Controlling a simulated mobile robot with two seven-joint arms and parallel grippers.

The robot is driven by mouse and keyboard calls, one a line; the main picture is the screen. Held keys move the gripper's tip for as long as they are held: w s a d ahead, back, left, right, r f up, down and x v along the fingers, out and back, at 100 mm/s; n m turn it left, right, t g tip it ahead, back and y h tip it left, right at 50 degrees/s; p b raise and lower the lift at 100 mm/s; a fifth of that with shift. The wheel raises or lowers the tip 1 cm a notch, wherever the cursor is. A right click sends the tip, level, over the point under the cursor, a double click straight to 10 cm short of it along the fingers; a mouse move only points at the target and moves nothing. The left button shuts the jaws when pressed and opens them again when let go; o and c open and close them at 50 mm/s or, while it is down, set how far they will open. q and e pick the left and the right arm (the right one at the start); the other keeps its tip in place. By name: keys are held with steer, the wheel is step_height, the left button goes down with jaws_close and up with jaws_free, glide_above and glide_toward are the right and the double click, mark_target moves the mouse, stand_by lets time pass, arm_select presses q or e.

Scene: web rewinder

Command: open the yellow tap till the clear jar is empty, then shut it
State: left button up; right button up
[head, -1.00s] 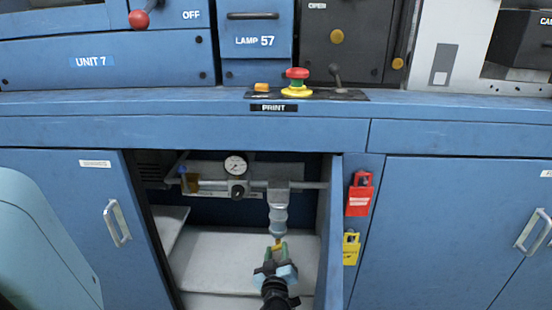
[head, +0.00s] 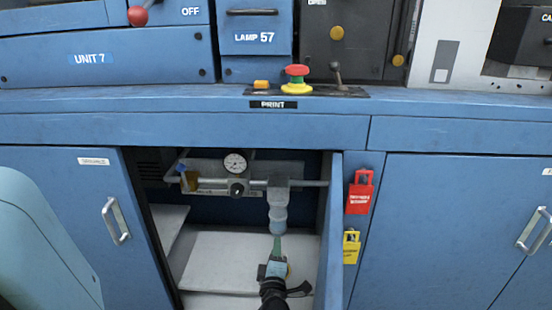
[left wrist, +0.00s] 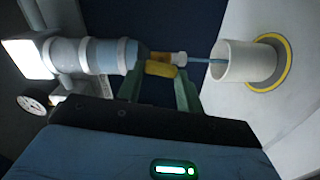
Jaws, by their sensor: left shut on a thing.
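The clear jar (head: 278,215) hangs under the pipe fitting inside the open cabinet. In the left wrist view the jar (left wrist: 102,56) lies sideways across the upper left and looks bluish; I cannot make out its liquid level. The yellow tap (left wrist: 161,69) is at the jar's outlet end. My left gripper (head: 277,247) is below the jar, its green fingers shut on the yellow tap; the fingers also show in the left wrist view (left wrist: 160,88). A thin bluish stream (left wrist: 201,61) runs from the outlet into a white cup (left wrist: 243,61). My right gripper is not in view.
A pressure gauge (head: 235,163) and pipe sit behind and left of the jar. The open cabinet door (head: 333,235) stands close on the right. A yellow ring (left wrist: 284,62) surrounds the cup's base on the pale cabinet floor (head: 225,260). Red (head: 360,192) and yellow padlocks (head: 351,246) hang right.

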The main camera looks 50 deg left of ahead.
arm_select(q)
steer(key=shift+d+f+n, duration=0.1)
steer(key=shift+f+n, duration=0.05)
steer(key=shift+n, duration=0.85)
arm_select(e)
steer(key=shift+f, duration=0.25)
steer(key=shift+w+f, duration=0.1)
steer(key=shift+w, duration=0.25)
arm_select(q)
steer(key=o, duration=1)
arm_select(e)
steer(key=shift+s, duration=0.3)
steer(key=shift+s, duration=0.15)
